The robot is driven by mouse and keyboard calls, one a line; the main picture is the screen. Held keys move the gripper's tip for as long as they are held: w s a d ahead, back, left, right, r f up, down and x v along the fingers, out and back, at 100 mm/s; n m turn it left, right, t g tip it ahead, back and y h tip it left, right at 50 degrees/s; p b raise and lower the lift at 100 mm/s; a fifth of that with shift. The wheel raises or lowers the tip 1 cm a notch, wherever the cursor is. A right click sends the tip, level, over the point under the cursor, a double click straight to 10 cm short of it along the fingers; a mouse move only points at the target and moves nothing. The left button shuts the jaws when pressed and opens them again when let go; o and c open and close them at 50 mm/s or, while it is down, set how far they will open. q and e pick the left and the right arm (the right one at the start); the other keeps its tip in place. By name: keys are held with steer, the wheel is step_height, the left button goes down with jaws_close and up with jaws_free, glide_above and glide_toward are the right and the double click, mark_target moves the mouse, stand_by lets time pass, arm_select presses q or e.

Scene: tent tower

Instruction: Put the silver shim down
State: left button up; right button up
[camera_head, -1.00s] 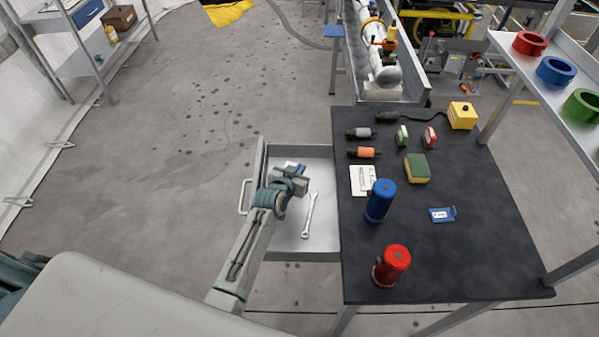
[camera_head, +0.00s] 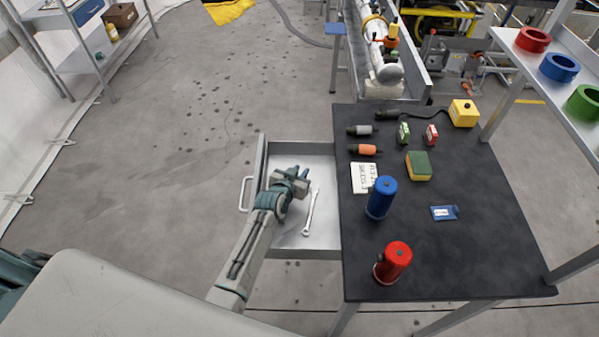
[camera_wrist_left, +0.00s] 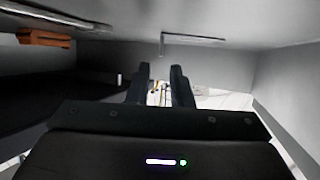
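My left gripper (camera_head: 298,178) is low over the open grey drawer (camera_head: 318,168), above its left-middle part. In the left wrist view its two dark fingers (camera_wrist_left: 161,85) stand apart with a gap between them. I make out nothing clearly gripped there; small, blurred shapes show through the gap. I cannot pick out the silver shim in either view; the gripper hides part of the drawer floor. My right gripper is out of view.
A wrench (camera_head: 311,212) lies in the drawer right of the gripper. The dark table (camera_head: 450,260) adjoins the drawer. It carries a blue canister (camera_head: 380,199), a red canister (camera_head: 393,263), a white card (camera_head: 363,178) and a sponge (camera_head: 418,166). The drawer's front right floor is clear.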

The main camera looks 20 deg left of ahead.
arm_select(q)
steer(key=shift+f, duration=0.1)
steer(key=shift+r+p, duration=0.45)
steer(key=shift+r, duration=0.05)
steer(key=b+v, duration=0.1)
steer(key=v, duration=0.5)
steer(key=shift+s+r, duration=0.25)
steer(key=shift+s, duration=0.05)
steer(key=shift+s+a+r+b, duration=0.1)
steer(key=shift+s+r+b, duration=0.1)
steer(key=shift+s+b, duration=0.15)
steer(key=shift+r, duration=0.1)
